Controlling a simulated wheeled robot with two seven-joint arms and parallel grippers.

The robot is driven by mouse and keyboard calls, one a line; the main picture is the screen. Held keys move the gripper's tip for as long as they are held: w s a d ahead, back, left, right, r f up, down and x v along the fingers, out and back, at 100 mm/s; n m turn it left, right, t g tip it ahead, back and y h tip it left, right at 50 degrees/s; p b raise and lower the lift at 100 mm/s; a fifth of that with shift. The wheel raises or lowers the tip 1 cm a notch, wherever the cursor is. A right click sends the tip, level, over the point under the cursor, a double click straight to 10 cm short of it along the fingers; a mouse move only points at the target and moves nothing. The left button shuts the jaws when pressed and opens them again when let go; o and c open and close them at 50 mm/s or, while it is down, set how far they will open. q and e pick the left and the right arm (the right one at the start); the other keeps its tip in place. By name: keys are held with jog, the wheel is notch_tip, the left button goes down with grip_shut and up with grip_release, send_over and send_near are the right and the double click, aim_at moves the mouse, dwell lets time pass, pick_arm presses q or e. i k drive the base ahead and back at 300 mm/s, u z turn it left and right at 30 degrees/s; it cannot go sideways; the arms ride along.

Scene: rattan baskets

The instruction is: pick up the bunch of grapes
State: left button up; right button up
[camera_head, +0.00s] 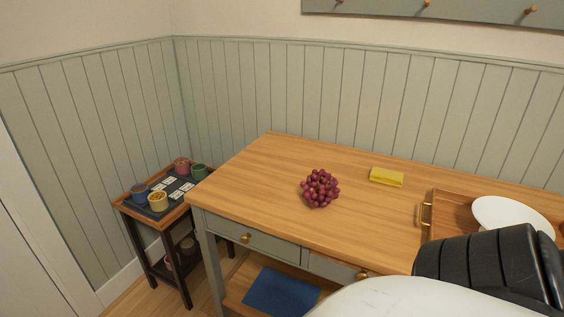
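A bunch of dark red grapes (320,188) lies on the wooden top of a table (265,165), left of the table's middle. Nothing touches it or covers it. A black ribbed part and a pale rounded part, which look like my own body, fill the lower right of the head view. No gripper fingers show in this view, so neither gripper can be placed relative to the grapes.
A yellow block (387,177) lies right of the grapes. A wooden tray (432,196) with a brass handle holds a white plate (510,214) at the right. A small side table (130,209) with several cups stands at the left. The tabletop around the grapes is clear.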

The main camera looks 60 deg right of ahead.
aim_at(323, 200)
jog(key=i, duration=2.45)
jog(key=z, duration=2.8)
